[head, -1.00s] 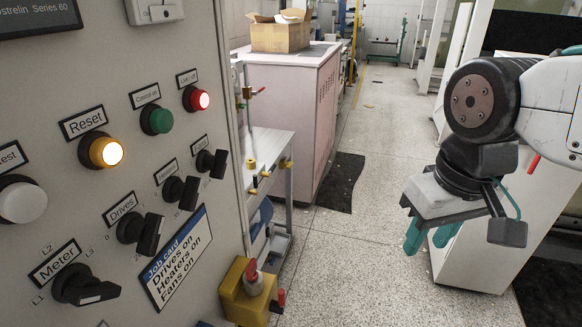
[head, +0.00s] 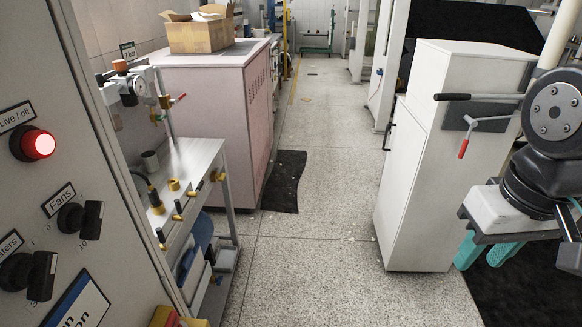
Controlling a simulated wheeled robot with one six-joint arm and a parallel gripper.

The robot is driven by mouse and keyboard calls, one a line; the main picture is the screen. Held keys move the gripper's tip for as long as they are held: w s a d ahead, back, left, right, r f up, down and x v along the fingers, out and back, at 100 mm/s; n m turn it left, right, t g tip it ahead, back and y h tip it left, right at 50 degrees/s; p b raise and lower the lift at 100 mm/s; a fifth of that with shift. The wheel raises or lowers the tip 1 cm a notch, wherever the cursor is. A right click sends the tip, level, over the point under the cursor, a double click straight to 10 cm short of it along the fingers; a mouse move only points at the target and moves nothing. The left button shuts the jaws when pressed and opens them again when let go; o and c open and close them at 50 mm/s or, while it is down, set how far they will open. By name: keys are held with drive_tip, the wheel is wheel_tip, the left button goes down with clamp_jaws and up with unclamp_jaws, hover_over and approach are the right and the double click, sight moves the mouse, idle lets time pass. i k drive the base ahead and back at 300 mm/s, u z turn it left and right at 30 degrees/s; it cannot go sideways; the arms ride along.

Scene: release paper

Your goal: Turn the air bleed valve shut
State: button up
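No part in view is marked as the air bleed valve. A small red-handled lever (head: 178,98) sits on the pipework beside a round gauge (head: 139,86), above the metal bench at left. Its exact angle is too small to tell. Several yellow and black fittings (head: 178,208) lie or stand on and along the bench (head: 195,155). My gripper (head: 486,252) is at the lower right with its teal fingers pointing down. The fingers are apart with nothing between them. It is well away from the bench and the red-handled lever, across the open floor.
The control panel (head: 75,190) with knobs and a lit red button (head: 38,144) fills the left. A pink cabinet (head: 210,100) bearing a cardboard box (head: 200,33) stands behind the bench. A white cabinet (head: 425,170) stands close to my gripper. The floor (head: 320,220) between is clear.

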sight(221, 177)
drive_tip(key=z, duration=0.6)
drive_tip(key=i, duration=1.95)
drive_tip(key=u, duration=1.65)
